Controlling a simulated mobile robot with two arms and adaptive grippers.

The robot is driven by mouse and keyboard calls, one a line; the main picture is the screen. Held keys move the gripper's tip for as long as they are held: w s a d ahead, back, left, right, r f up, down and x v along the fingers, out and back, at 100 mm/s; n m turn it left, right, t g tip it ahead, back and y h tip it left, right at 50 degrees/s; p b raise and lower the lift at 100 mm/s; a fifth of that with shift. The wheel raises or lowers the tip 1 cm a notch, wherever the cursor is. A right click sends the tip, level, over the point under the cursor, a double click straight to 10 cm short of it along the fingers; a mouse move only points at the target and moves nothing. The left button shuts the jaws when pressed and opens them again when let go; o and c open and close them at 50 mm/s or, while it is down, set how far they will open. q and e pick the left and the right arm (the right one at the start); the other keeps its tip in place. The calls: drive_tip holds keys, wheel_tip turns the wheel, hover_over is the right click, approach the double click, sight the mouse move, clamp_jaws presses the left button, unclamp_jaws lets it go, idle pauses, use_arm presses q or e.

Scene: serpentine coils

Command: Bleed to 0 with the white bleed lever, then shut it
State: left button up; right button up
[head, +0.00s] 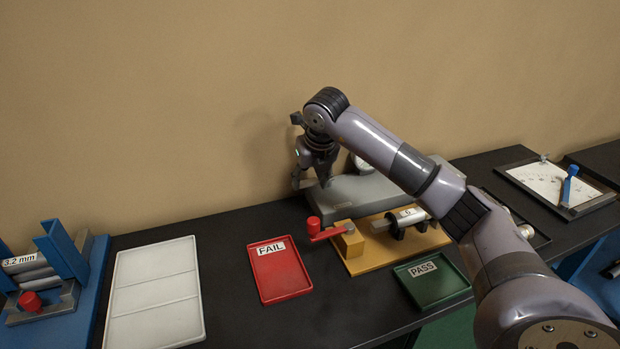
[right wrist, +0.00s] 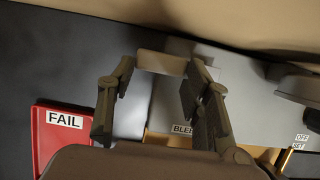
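My right gripper (head: 312,184) points down over the left end of a grey housing (head: 362,192) at the back of the table. In the right wrist view its fingers (right wrist: 160,85) stand wide apart. A pale bar (right wrist: 161,63), apparently the white bleed lever, lies across the gap at the fingertips; I cannot tell whether they touch it. A partly hidden label starting "BLEE" (right wrist: 182,129) is on the housing beside the right finger. A round gauge (head: 361,164) is mostly hidden behind my arm, so its reading cannot be seen. My left gripper is not in view.
A yellow base (head: 365,262) with a red-knobbed crank (head: 314,226) and a cylinder stands in front of the housing. A red FAIL tray (head: 280,276), a green PASS tray (head: 440,288) and a white tray (head: 155,293) are nearby. Bare black table lies left of the housing.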

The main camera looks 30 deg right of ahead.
clamp_jaws()
idle(0.3)
